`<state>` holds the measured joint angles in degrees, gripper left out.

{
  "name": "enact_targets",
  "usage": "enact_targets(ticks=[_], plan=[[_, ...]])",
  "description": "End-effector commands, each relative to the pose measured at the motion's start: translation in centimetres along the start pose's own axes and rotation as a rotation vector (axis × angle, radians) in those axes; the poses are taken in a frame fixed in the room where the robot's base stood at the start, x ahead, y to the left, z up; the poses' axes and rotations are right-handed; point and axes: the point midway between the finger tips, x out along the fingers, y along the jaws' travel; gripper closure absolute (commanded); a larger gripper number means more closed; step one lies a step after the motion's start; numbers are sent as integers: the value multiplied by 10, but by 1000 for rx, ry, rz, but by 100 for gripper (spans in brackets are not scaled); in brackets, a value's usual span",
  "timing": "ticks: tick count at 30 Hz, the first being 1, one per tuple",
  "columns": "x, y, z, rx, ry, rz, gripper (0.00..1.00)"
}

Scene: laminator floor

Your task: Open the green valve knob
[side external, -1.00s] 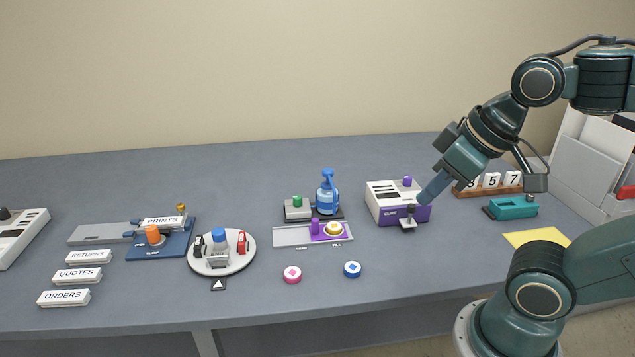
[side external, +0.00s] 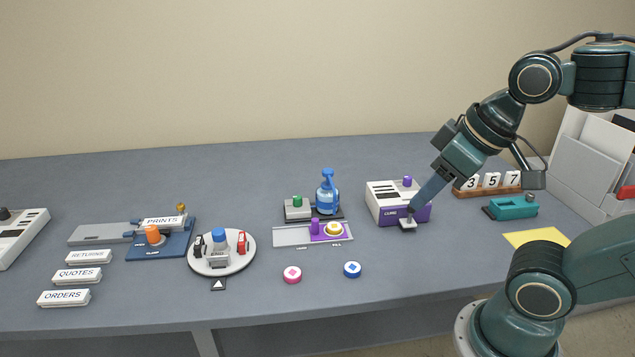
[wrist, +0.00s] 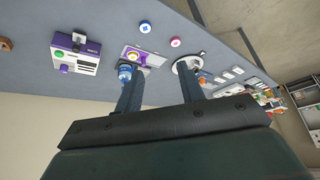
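A green knob (side external: 297,201) stands on a grey block (side external: 298,213) left of the blue pump bottle (side external: 327,195). Whether this is the valve knob, and how it is turned, I cannot tell.
A white turntable (side external: 240,262) and a blue base with an orange knob (side external: 153,236) are at left. A slide track (side external: 290,236), a pink button (side external: 292,275) and a blue button (side external: 352,269) lie mid-table. A teal stapler-like thing (side external: 515,208) is at right. The front middle is mostly clear.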

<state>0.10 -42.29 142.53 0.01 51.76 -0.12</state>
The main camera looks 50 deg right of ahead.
Motion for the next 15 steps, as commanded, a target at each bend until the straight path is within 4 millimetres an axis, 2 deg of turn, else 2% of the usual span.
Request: enact_targets(ticks=[7,15], plan=[[-3,4,-30,-1,-35,8,54],[1,14,-90,-3,-99,19,54]])
